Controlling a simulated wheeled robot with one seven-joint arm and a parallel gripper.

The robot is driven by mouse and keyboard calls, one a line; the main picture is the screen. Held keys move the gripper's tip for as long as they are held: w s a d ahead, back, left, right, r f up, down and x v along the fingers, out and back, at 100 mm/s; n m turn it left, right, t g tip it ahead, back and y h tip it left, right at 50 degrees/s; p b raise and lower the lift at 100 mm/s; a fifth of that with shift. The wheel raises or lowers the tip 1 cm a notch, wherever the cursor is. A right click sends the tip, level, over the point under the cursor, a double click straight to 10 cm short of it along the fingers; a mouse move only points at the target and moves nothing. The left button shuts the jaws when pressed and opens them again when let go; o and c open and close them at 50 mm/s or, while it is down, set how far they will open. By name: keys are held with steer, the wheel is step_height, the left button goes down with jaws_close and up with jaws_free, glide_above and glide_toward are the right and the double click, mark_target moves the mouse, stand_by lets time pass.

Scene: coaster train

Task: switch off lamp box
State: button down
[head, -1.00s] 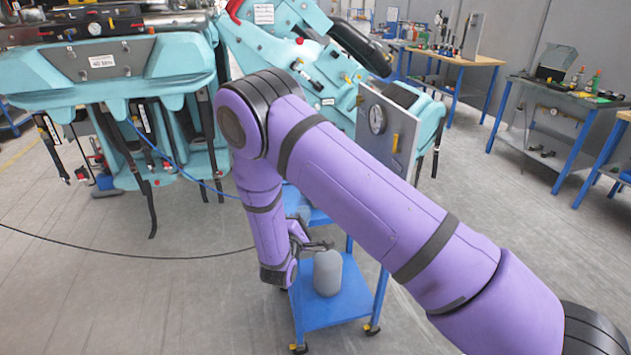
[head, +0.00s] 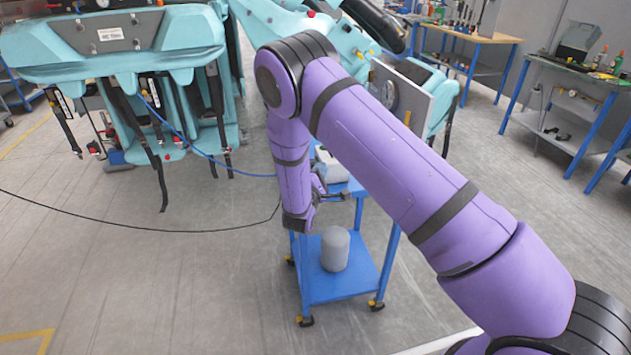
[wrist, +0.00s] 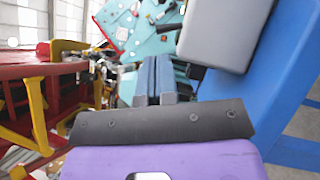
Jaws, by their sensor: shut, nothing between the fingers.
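A light grey box (head: 329,166) sits on the top of the blue trolley (head: 345,187), partly hidden behind my forearm in the head view. It may be the lamp box; no switch or lit lamp can be made out on it. In the wrist view the grey box (wrist: 222,35) fills the upper right, on the blue trolley surface (wrist: 262,90). My gripper (head: 330,194) is beside the trolley's near edge. In the wrist view its two fingers (wrist: 155,68) are together and empty, to the left of the box and apart from it in the picture.
A grey cylinder (head: 335,249) stands on the trolley's lower shelf. A panel with a gauge (head: 398,97) stands behind my arm. Teal coaster seats (head: 110,50) are at left, with a black cable (head: 150,230) on the floor. Red and yellow structure (wrist: 40,100) fills the wrist view's left.

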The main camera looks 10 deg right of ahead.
steer(key=x, duration=0.5)
steer(key=shift+w+d, duration=0.2)
steer(key=shift+w, duration=0.1)
